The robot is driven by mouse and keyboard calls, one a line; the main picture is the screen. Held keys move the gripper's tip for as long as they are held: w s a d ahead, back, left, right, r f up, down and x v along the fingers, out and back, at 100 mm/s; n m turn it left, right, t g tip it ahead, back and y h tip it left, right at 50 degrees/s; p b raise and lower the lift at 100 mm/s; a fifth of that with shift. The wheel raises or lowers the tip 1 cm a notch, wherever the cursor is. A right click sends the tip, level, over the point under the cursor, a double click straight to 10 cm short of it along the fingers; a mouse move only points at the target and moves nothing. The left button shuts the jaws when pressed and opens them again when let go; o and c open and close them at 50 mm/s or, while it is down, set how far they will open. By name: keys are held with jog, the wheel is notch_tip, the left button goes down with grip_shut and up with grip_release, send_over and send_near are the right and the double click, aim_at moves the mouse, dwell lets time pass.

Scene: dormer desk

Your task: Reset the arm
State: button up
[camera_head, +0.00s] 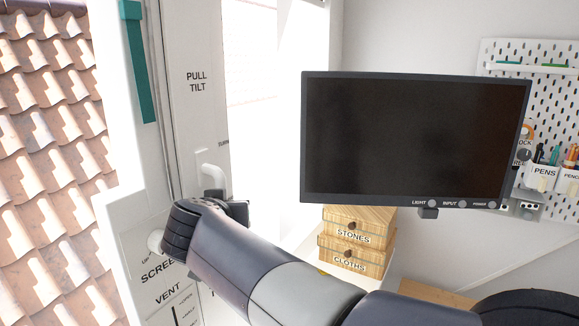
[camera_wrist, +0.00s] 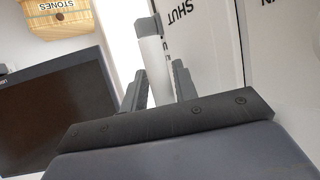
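My gripper (camera_wrist: 160,72) is at the window frame on the left of the head view, at the end of my arm. In the wrist view its two dark fingers stand apart, one on each side of a white handle (camera_wrist: 152,52). The handle also shows in the head view (camera_head: 213,163), curved, below the words PULL TILT. I cannot tell whether the fingers press on it or only stand around it. In the head view my wrist hides the fingertips and the handle's lower end.
A black monitor (camera_head: 413,137) stands right of the window. Wooden drawers (camera_head: 357,238) marked STONES and CLOTHS are below it. A pegboard (camera_head: 545,88) with pen holders is at the far right. A white knob (camera_head: 156,241) is left of my wrist. Roof tiles (camera_head: 45,150) show outside.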

jog(key=shift+w+d+n+t+h, duration=0.3)
jog(key=shift+w+t, duration=0.05)
jog(key=shift+t, duration=0.25)
